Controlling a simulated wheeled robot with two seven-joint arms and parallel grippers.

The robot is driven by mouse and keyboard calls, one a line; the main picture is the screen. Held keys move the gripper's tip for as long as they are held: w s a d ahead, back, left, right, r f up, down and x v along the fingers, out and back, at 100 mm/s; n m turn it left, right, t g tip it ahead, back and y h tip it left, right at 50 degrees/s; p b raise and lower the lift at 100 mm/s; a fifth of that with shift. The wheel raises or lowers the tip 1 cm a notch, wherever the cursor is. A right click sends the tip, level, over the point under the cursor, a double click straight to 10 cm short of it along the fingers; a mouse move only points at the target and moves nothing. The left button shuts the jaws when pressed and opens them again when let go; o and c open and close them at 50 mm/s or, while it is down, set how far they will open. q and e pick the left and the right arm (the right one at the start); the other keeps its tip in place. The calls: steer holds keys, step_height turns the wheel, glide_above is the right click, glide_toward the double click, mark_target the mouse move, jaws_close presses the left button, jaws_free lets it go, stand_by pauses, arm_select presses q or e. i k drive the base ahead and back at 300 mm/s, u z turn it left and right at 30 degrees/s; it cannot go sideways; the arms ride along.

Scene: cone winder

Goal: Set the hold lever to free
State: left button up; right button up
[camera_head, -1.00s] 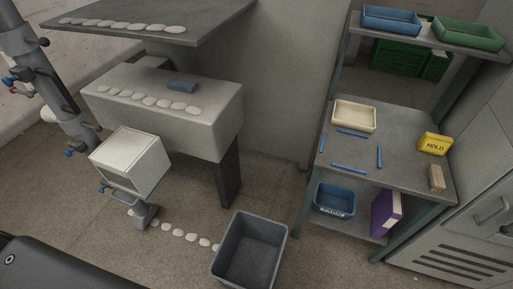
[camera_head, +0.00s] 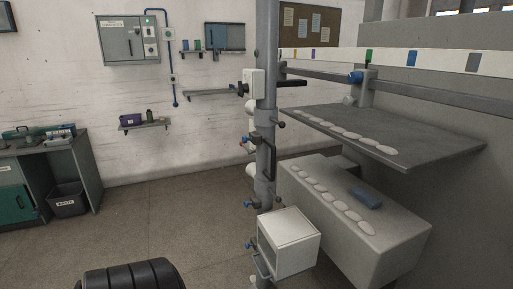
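A grey upright column (camera_head: 265,185) of the winder stands right of centre. Near its top are a white box (camera_head: 253,84) with a dark knob and a black bar (camera_head: 292,83) reaching right. Lower down are a red-and-blue fitting (camera_head: 244,141), a black bracket-like handle (camera_head: 271,160) and small blue-tipped fittings (camera_head: 250,204). I cannot tell which of these is the hold lever, and no hold or free marking is readable. Neither gripper is in view.
A white open box (camera_head: 288,236) is low on the column. Grey machine shelves (camera_head: 440,146) with white discs jut out at right. A wall cabinet (camera_head: 129,39) hangs at the back. A waste bin (camera_head: 68,200) stands by a bench at left.

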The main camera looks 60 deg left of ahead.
mark_target(245, 147)
steer(key=u, duration=1.9)
